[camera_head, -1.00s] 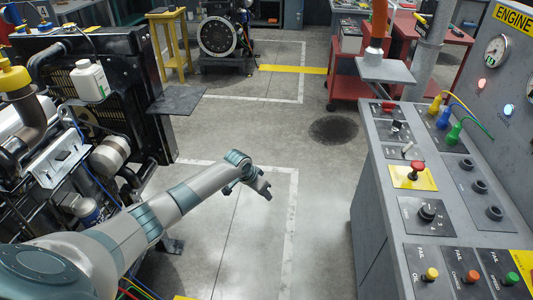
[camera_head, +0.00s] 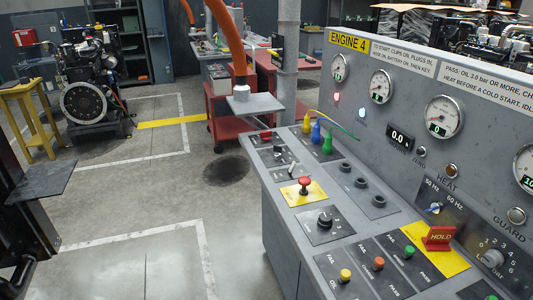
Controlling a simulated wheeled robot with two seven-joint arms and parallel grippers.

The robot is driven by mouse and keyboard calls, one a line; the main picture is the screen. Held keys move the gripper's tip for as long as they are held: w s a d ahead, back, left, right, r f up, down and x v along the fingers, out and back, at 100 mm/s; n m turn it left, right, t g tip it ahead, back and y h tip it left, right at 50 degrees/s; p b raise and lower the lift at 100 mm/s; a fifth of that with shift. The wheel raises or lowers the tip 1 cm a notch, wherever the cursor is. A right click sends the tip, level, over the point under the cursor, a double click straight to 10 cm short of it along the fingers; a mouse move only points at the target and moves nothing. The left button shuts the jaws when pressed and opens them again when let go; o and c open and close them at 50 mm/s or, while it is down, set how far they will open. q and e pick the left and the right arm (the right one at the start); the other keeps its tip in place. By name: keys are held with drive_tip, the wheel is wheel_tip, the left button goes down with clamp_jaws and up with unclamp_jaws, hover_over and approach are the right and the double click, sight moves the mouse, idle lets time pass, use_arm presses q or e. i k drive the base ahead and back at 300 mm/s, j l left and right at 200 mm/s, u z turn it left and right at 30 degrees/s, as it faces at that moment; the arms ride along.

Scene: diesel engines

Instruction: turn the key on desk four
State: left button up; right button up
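Desk four is the grey console (camera_head: 255,180) on the right, with a yellow ENGINE 4 label (camera_head: 347,39) on its upright panel. A black rotary knob (camera_head: 325,220) sits on a dark plate on the sloped top. Behind it is a red mushroom button (camera_head: 304,184) on a yellow plate. Further back a small pale lever or key-like piece (camera_head: 291,170) stands on another dark plate. I cannot tell for certain which of these controls is the key.
Yellow, blue and green clips (camera_head: 315,133) stand on the desk's far part. A red HOLD flag (camera_head: 439,238) stands near its front. Gauges (camera_head: 444,116) line the panel. A red cart (camera_head: 228,130) stands behind the desk. An engine (camera_head: 90,95) stands far left.

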sight(278, 149)
drive_tip(key=i+j, duration=0.25)
drive_tip(key=j, duration=0.15)
drive_tip(key=i+j, duration=0.2)
drive_tip(key=j, duration=0.2)
drive_tip(key=i+j, duration=0.25)
drive_tip(key=j, duration=0.15)
drive_tip(key=i+j, duration=0.25)
drive_tip(key=j, duration=0.15)
drive_tip(key=z, duration=1.55)
